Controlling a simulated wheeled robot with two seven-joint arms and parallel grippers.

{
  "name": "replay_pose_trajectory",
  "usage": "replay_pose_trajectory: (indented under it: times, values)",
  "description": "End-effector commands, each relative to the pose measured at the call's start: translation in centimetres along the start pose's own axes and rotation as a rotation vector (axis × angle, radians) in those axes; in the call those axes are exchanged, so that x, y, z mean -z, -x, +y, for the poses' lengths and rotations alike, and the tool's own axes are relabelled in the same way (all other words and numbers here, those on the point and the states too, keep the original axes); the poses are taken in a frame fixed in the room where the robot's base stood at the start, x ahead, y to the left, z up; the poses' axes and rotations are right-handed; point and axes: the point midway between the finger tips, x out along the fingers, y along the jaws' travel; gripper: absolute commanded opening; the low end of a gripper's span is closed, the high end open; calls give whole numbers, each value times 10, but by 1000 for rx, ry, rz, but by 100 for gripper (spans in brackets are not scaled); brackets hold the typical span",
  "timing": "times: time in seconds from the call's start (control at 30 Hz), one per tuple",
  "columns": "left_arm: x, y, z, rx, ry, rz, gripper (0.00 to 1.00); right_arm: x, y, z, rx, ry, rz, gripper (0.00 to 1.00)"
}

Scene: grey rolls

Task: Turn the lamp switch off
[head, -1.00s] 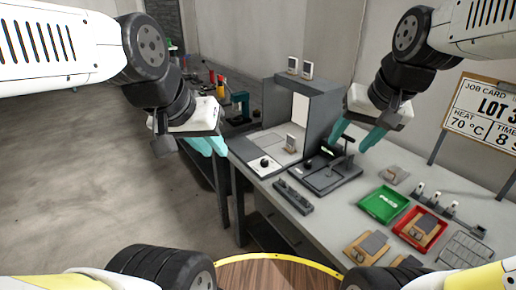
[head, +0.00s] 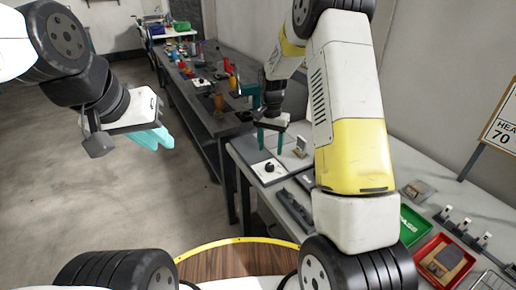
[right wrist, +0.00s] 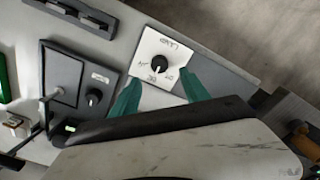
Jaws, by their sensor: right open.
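The lamp switch is a black round knob (head: 269,167) on a white plate at the near left corner of the bench. In the right wrist view the knob (right wrist: 159,62) sits among small dark markings, too small to read surely. My right gripper (head: 271,147) is open and empty, pointing down just behind and above the knob. In the right wrist view its teal fingers (right wrist: 160,93) are spread on either side below the knob, apart from it. My left gripper (head: 152,138) hangs over the floor at left; its jaw gap is unclear.
A dark device with another black dial (right wrist: 94,97) stands beside the plate. My right arm hides much of the bench. A green tray (head: 412,226) and a red tray (head: 443,262) lie at right. A dark bench (head: 205,108) with bottles runs behind.

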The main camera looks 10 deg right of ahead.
Motion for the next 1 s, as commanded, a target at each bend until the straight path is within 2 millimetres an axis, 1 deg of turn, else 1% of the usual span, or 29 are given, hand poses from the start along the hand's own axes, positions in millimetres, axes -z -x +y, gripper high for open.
replay_pose_trajectory:
  times: [0.3, 0.4, 0.5, 0.63, 0.83, 0.87, 1.0]
  values:
    - [0, 0, 0, 0, 0, 0, 21, -1, -47, 1, -2, 1, -3, 54]
    - [0, 0, 0, 0, 0, 0, 21, 0, -61, 1, -2, 1, -2, 54]
    - [0, 0, 0, 0, 0, 0, 21, 0, -70, 1, -2, 1, -2, 54]
    - [0, 0, 0, 0, 0, 0, 21, 0, -74, 1, 0, 1, 0, 54]
    - [0, 0, 0, 0, 0, 0, 21, 0, -75, 0, 0, 1, 0, 54]
    - [0, 0, 0, 0, 0, 0, 21, 0, -75, 0, 0, 1, 0, 52]
    - [0, 0, 0, 0, 0, 0, 21, 0, -74, 0, 0, 2, 0, 25]
